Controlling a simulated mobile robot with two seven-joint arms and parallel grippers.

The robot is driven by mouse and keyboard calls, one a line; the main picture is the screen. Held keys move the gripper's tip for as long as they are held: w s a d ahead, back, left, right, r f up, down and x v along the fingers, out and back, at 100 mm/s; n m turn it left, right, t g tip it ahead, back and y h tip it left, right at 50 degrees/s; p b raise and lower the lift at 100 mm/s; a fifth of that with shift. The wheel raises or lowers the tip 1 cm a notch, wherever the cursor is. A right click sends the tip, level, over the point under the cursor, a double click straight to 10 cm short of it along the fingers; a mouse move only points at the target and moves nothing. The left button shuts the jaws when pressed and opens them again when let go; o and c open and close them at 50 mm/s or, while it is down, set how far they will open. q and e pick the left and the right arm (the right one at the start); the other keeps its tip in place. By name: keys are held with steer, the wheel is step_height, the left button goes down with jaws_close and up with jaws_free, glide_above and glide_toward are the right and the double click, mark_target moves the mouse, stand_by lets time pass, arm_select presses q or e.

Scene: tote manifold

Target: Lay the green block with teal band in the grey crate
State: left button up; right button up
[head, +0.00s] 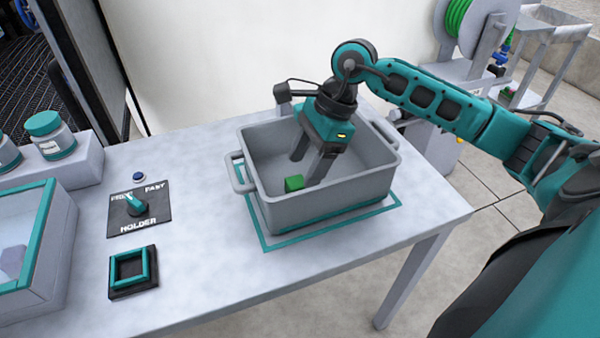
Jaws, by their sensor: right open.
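The green block (294,183) lies inside the grey crate (325,205), near its front left inner corner. No teal band can be made out on it at this size. The crate stands on the table within a teal outline. My right gripper (307,168) reaches down into the crate from above, its two fingers apart. The block is just below and left of the fingers, and no hold on it shows. Whether a finger touches the block cannot be told. My left gripper is not in view.
The grey table (200,205) also bears a HOLDER dial panel (139,209), a blue button (139,177), a small teal-framed square holder (133,271), a teal-edged clear case (45,235) and teal-lidded jars (50,135). Table space in front of the crate is clear.

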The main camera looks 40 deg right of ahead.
steer(key=v, duration=0.8)
steer(key=shift+p, duration=0.3)
steer(key=shift+s, duration=0.1)
